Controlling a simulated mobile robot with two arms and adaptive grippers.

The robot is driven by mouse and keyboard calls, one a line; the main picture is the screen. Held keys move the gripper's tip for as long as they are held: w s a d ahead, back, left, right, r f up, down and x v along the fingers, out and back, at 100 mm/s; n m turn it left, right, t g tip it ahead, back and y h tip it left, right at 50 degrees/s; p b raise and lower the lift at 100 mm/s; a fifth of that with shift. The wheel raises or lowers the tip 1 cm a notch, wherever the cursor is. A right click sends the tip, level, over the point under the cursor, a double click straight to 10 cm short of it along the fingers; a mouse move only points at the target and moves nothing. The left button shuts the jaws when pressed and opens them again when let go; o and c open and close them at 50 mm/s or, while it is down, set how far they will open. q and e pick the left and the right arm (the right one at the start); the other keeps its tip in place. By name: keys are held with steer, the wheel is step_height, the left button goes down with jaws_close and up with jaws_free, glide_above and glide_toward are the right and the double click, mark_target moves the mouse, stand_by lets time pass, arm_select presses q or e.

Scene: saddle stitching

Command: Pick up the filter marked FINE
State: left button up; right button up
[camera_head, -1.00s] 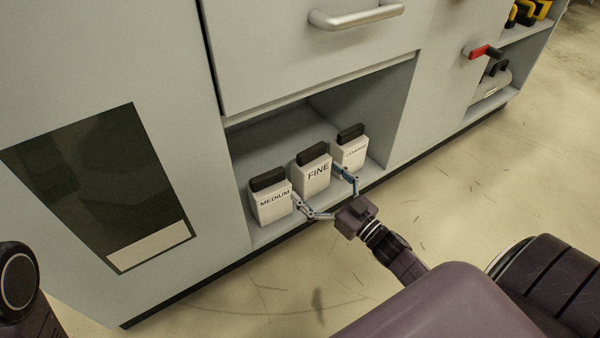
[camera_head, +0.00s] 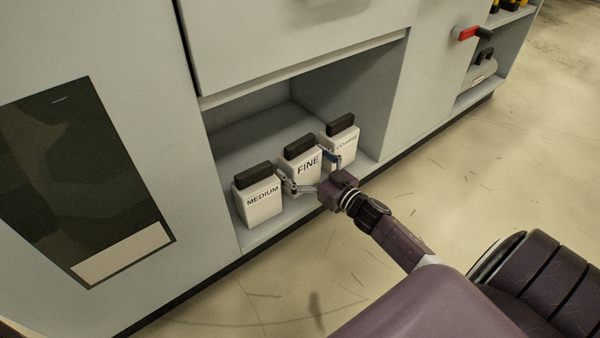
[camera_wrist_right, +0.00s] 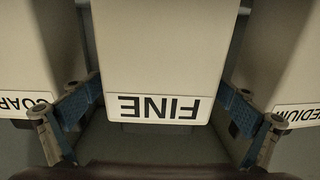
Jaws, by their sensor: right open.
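The filter marked FINE (camera_head: 303,164) is a white box with a black top, standing upright in the middle of a row of three in the low cubby. My right gripper (camera_head: 310,177) is open, with one finger on each side of its lower front. In the right wrist view the FINE filter (camera_wrist_right: 160,60) shows upside down between the two blue-padded fingers of the gripper (camera_wrist_right: 160,106). I cannot tell whether the pads touch it. My left gripper is not in view.
The MEDIUM filter (camera_head: 262,203) stands close on the left and the COARSE filter (camera_head: 342,148) close on the right, each near a finger. The cubby floor (camera_head: 272,232) has a front edge below them. A drawer front (camera_head: 290,40) hangs above.

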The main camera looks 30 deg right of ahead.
steer(key=shift+w, duration=0.1)
steer(key=c, duration=1.5)
steer(key=shift+r, duration=0.1)
steer(key=shift+c, duration=0.4)
steer(key=shift+r, duration=0.1)
